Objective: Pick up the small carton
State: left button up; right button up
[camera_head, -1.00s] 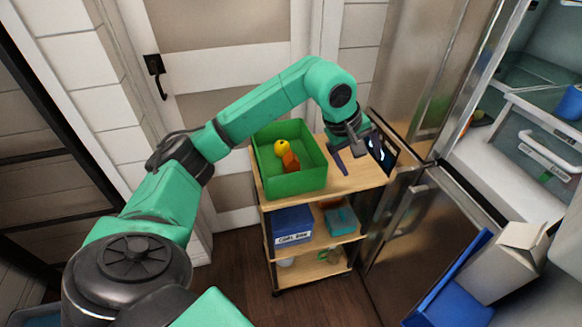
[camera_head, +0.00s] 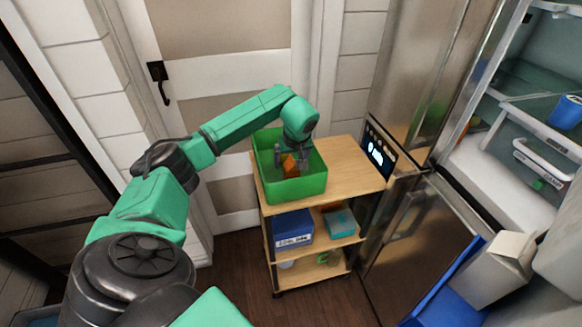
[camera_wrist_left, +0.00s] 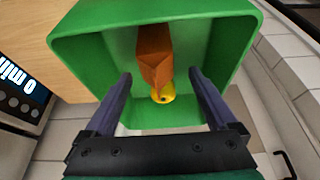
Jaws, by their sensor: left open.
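The small carton (camera_wrist_left: 154,50) is orange-brown with a folded gable top. It lies inside the green bin (camera_head: 300,189), and its orange side shows in the head view (camera_head: 289,165). My left gripper (camera_head: 293,162) reaches down into the bin at the carton. In the left wrist view, the open fingers (camera_wrist_left: 160,76) stand apart on either side of the carton's gabled end, with gaps on both sides. A yellow round thing (camera_wrist_left: 164,94) lies by that end. My right gripper is not in view.
The bin stands on the wooden top of a shelf cart (camera_head: 350,170), whose right part is bare. Lower shelves hold a blue box (camera_head: 292,228) and a teal container (camera_head: 340,222). A steel fridge (camera_head: 410,80) stands close right; a larger pale carton (camera_head: 495,270) is at lower right.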

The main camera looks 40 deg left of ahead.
pick_arm(q)
jog(key=shift+a+f, duration=0.1)
jog(key=shift+f, duration=0.1)
grip_shut()
jog(key=shift+r, duration=0.1)
jog(key=shift+r, duration=0.1)
